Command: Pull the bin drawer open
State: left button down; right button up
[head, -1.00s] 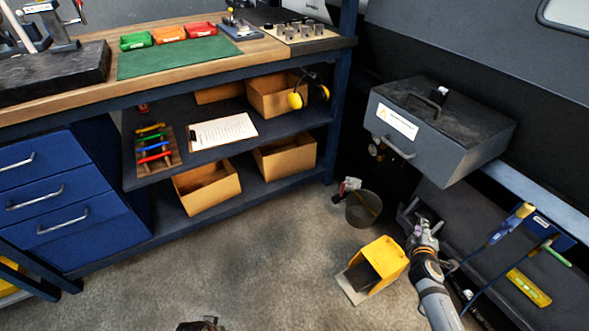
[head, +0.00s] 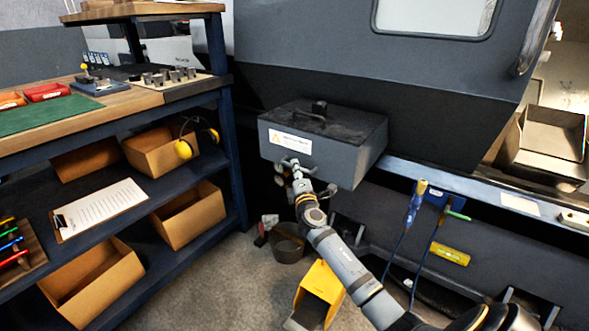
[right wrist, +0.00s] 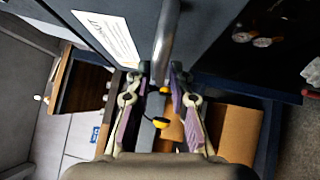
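The bin drawer (head: 330,155) is a dark grey box with a lid and a white warning label, mounted low on the machine. It appears shut. My right gripper (head: 292,170) is at its front face, just below the label. In the right wrist view, the drawer's metal bar handle (right wrist: 165,45) runs down toward the space between the fingertips of my right gripper (right wrist: 161,75). The fingers are apart, one on each side of the bar; I cannot tell if they touch it. In the head view the handle is mostly hidden behind the gripper. My left gripper is not in view.
A blue workbench (head: 232,150) with shelves and cardboard boxes stands to the left. Tools with blue and green handles hang to the right. Some floor is clear between bench and machine.

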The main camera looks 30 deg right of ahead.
jog(key=shift+x, duration=0.8)
grip_shut()
